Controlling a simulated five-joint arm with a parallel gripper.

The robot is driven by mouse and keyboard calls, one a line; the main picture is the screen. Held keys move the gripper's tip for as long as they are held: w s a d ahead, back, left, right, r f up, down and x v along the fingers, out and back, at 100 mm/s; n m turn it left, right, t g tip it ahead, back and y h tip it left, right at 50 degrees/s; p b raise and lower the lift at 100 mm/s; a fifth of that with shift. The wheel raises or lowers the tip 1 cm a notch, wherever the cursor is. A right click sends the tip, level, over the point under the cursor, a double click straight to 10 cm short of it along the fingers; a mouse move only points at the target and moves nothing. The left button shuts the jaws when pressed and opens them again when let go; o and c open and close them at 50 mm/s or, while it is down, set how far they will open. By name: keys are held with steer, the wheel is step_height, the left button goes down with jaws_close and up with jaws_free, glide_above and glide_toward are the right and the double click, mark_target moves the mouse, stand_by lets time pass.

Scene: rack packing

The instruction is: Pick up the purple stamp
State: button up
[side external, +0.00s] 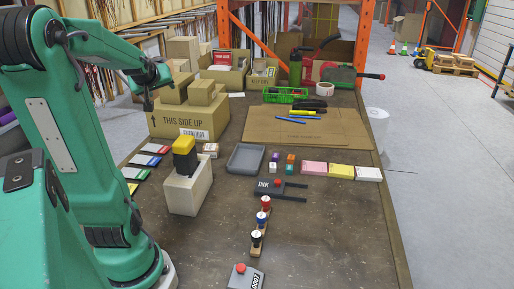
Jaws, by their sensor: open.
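A small purple-topped block (275,157), likely the purple stamp, stands on the table right of a grey tray. It is in a tight cluster with an orange-topped block (291,158), a teal block (289,169) and a white-and-purple block (273,168); at this size I cannot tell for sure which is the stamp. My gripper (148,104) is open and empty, up at the left in front of the cardboard boxes, well away from the cluster.
The grey tray (246,159) lies left of the cluster. A tall pale block with a yellow-and-black top (187,185) stands nearer my arm. An ink pad (270,188), a wooden rack with round-handled stamps (258,243) and pink and yellow pads (341,171) lie around. The front right table is clear.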

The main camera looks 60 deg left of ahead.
step_height(320, 180, down, 14)
stand_by(0.3)
steer(key=shift+d, duration=0.1)
steer(key=shift+f, duration=4)
steer(key=shift+x, duration=0.8)
steer(key=shift+w+r, duration=0.1)
steer(key=shift+x, duration=2.9)
jaws_close()
